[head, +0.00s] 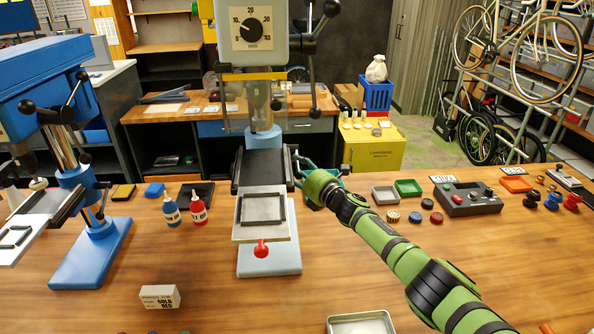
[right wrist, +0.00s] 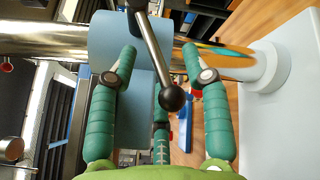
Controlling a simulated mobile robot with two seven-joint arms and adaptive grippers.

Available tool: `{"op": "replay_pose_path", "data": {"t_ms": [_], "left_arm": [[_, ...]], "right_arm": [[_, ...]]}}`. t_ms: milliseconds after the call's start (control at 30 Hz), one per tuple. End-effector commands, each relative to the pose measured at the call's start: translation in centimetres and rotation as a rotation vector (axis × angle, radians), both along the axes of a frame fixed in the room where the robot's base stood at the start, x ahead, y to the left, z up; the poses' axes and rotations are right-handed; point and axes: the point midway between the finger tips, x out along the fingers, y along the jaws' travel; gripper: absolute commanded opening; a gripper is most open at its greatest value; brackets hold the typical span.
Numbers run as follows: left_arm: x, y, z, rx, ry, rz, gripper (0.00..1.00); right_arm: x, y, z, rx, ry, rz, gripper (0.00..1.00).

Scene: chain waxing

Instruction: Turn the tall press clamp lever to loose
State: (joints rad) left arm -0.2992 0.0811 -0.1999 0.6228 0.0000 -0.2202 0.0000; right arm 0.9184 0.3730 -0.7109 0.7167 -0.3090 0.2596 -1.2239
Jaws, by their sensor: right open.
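The tall press (head: 252,32) stands in the middle of the bench, with a dial on its head and a grey base. Its clamp lever (right wrist: 155,50), a metal rod with a black ball knob, shows in the right wrist view beside the pale blue collar (right wrist: 103,38) on the silver column. My right gripper (head: 308,168) is at the right side of the press table, its teal fingers partly hidden by the hand. In the right wrist view my right gripper (right wrist: 160,50) is open, with the lever between its spread fingers; contact cannot be told. My left gripper is not in view.
A blue press (head: 85,185) stands at the left. A blue bottle (head: 171,210) and red bottle (head: 198,208) stand between the presses. A small white box (head: 160,296) lies in front. Trays and a grey control box (head: 466,199) sit right. The front middle bench is mostly clear.

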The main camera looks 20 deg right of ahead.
Motion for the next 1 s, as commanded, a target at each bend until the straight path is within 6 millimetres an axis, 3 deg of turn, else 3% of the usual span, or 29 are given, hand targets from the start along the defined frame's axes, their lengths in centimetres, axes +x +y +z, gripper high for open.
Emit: {"op": "replay_pose_path", "data": {"t_ms": [167,300,533,733,1000], "left_arm": [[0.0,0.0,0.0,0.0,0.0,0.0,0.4],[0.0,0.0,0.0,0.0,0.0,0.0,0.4],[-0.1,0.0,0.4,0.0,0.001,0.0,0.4],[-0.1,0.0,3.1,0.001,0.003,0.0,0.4],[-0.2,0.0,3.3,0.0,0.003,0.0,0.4]], "right_arm": [[0.0,0.0,0.0,0.0,0.0,0.0,0.48],[0.0,0.0,0.0,0.0,0.001,-0.001,0.0],[0.0,-0.1,0.3,0.0,0.008,0.0,0.0],[-0.1,0.1,1.8,0.014,0.095,0.006,0.0],[-0.1,0.5,2.5,0.035,0.188,0.013,0.0]]}}
